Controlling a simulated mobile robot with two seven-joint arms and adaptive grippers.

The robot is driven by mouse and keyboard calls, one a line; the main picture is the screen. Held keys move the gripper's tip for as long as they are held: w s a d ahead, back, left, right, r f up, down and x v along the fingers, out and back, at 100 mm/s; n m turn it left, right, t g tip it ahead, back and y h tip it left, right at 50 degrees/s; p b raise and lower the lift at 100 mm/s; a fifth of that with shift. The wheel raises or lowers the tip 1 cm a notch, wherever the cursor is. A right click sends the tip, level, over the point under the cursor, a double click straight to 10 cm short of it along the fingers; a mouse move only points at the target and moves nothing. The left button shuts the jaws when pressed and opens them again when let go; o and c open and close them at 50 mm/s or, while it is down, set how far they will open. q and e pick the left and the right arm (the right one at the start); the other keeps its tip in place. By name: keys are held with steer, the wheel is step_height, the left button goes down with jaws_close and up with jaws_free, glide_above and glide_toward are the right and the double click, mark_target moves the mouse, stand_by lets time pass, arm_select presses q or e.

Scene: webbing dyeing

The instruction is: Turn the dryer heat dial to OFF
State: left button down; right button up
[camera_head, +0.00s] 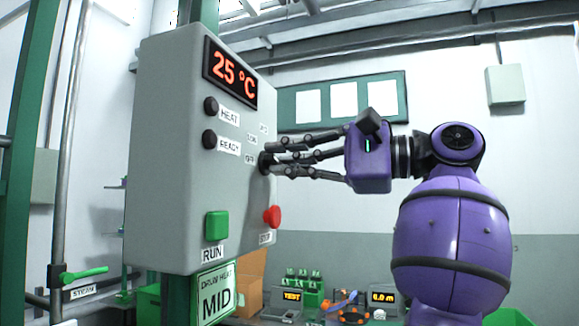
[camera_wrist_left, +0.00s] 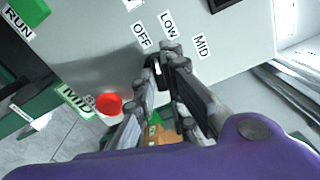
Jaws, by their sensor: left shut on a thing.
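In the left wrist view, the fingertips (camera_wrist_left: 165,62) close on the dark dial (camera_wrist_left: 154,70), which shows a small white mark. The OFF label (camera_wrist_left: 141,36), LOW label (camera_wrist_left: 168,25) and MID label (camera_wrist_left: 201,45) lie just beyond the fingers. The fingers hide much of the dial, so I cannot tell its exact setting. My right gripper is not in view.
The control box (camera_head: 165,150) carries a 25 °C display (camera_head: 229,74), dark HEAT and READY lamps, a green RUN button (camera_head: 216,225) and a red button (camera_head: 272,216) below the dial. A "DRUM HEAT MID" sign (camera_head: 216,294) hangs underneath. A cluttered bench stands behind.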

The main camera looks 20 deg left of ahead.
arm_select(q)
steer(key=shift+n, duration=1.5)
steer(key=c, duration=1.8)
jaws_free()
steer(key=d, duration=1.2)
steer(key=shift+s, duration=0.25)
